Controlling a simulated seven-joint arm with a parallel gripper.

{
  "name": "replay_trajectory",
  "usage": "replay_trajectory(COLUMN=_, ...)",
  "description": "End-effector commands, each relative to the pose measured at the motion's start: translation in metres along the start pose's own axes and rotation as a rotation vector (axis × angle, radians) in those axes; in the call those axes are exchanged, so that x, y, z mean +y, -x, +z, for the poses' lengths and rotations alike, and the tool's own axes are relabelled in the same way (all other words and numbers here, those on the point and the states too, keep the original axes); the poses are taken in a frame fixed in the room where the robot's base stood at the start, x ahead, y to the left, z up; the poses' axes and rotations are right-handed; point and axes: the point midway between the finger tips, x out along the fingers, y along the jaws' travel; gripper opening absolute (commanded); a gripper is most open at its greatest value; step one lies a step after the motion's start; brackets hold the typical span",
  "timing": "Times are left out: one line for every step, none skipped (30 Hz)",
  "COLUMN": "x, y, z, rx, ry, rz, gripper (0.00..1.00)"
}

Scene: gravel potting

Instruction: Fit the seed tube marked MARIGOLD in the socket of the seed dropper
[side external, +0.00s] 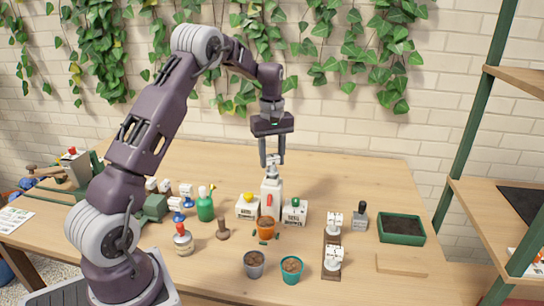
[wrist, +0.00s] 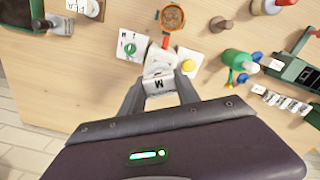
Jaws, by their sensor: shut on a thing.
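My gripper (side external: 272,160) is shut on a white-capped seed tube (side external: 273,159), upright in the side view. In the wrist view the tube's white label (wrist: 158,86) shows a dark M between the fingers (wrist: 160,92); the rest of the word is not readable. The tube is directly over the tall white seed dropper (side external: 272,188), which has a red part at its front and also shows in the wrist view (wrist: 160,60). The tube's lower end and the socket are hidden, so I cannot tell whether it is seated.
White boxes with a yellow knob (side external: 248,206) and a green knob (side external: 294,212) flank the dropper closely. An orange pot (side external: 266,228) stands in front. Several labelled tubes and a green bottle (side external: 205,205) stand left; a green tray (side external: 401,229) lies right. The table behind is clear.

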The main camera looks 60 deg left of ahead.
Motion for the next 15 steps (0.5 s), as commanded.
replay_trajectory(x=0.000, y=0.000, z=0.000, rx=0.000, ry=0.000, rz=0.000, gripper=0.09)
replay_trajectory(x=0.000, y=0.000, z=0.000, rx=0.000, ry=0.000, rz=0.000, gripper=0.09)
replay_trajectory(x=0.000, y=0.000, z=0.000, rx=0.000, ry=0.000, rz=0.000, gripper=0.09)
replay_trajectory(x=0.000, y=0.000, z=0.000, rx=0.000, ry=0.000, rz=0.000, gripper=0.09)
replay_trajectory(x=0.000, y=0.000, z=0.000, rx=0.000, ry=0.000, rz=0.000, gripper=0.09)
replay_trajectory(x=0.000, y=0.000, z=0.000, rx=0.000, ry=0.000, rz=0.000, gripper=0.09)
replay_trajectory(x=0.000, y=-0.001, z=0.000, rx=0.000, ry=0.000, rz=0.000, gripper=0.09)
replay_trajectory(x=0.000, y=-0.002, z=0.000, rx=0.000, ry=0.000, rz=0.000, gripper=0.09)
replay_trajectory(x=0.000, y=-0.003, z=0.000, rx=0.000, ry=0.000, rz=0.000, gripper=0.09)
replay_trajectory(x=0.000, y=-0.004, z=0.000, rx=0.000, ry=0.000, rz=-0.001, gripper=0.09)
replay_trajectory(x=0.000, y=-0.005, z=0.000, rx=-0.001, ry=0.000, rz=-0.001, gripper=0.09)
replay_trajectory(x=0.000, y=-0.006, z=0.000, rx=-0.001, ry=0.000, rz=-0.001, gripper=0.09)
replay_trajectory(x=0.000, y=-0.008, z=0.000, rx=-0.001, ry=0.000, rz=-0.001, gripper=0.09)
replay_trajectory(x=0.000, y=-0.009, z=0.000, rx=-0.001, ry=0.000, rz=-0.001, gripper=0.09)
replay_trajectory(x=0.000, y=-0.010, z=0.000, rx=0.000, ry=0.000, rz=-0.001, gripper=0.09)
